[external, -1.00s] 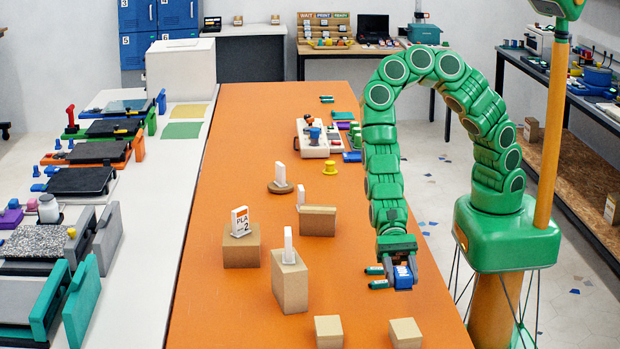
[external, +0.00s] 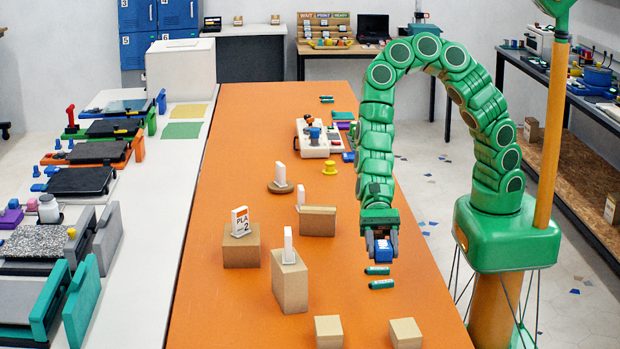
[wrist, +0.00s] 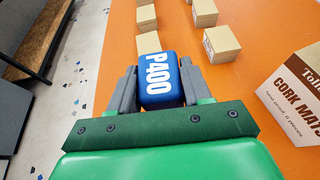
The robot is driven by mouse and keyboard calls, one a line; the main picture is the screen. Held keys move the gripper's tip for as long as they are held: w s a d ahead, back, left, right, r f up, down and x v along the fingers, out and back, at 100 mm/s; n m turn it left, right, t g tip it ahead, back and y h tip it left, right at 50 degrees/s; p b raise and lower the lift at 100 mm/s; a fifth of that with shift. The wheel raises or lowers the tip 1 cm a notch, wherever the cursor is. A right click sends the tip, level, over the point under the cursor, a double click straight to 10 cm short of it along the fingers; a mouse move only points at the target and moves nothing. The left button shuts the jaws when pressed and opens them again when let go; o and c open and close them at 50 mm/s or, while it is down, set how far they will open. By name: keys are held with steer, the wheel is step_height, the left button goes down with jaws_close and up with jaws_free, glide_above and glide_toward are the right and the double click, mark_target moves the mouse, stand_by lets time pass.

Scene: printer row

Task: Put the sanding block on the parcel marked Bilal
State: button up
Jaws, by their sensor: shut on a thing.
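My gripper (external: 381,249) is shut on a blue sanding block (wrist: 161,79) marked P400 in white. In the external view the block (external: 383,249) hangs at the right side of the orange table, apart from the parcels. Several cardboard parcels stand on the table: a tall one (external: 289,286), one with a PLA 2 card (external: 241,253), one behind them (external: 318,223), and two low ones in front (external: 328,333) (external: 405,333). In the wrist view several parcels show ahead, including a brown-and-white one (wrist: 300,95) reading Cork Mats. I cannot read the name Bilal on any parcel.
Two green cylinders (external: 377,270) (external: 382,284) lie on the orange table (external: 240,130) just in front of my gripper. A yellow piece (external: 330,168) and a white device (external: 312,141) stand farther back. The table's right edge and floor are close to my gripper.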

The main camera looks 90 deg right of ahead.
steer(key=w+d+r+m+t, duration=0.1)
steer(key=w+d+r, duration=0.2)
steer(key=d, duration=0.7)
steer(key=w+d+r+m+t, duration=0.1)
steer(key=w+d+r, duration=0.15)
steer(key=d, duration=0.75)
steer(key=s+d+r+m+t, duration=0.1)
steer(key=s+d, duration=0.3)
steer(key=d, duration=0.6)
steer(key=s+d+r+m+t, duration=0.15)
steer(key=s+d, duration=0.25)
steer(key=d, duration=0.6)
steer(key=h, duration=0.1)
glide_above(319, 208)
steer(key=s, duration=0.2)
step_height(319, 208, down, 8)
steer(key=shift+w+d+r, duration=0.1)
steer(key=shift+w+r, duration=0.05)
steer(key=shift+w+f, duration=0.85)
steer(key=shift+f, duration=1.75)
steer(key=shift+t, duration=0.25)
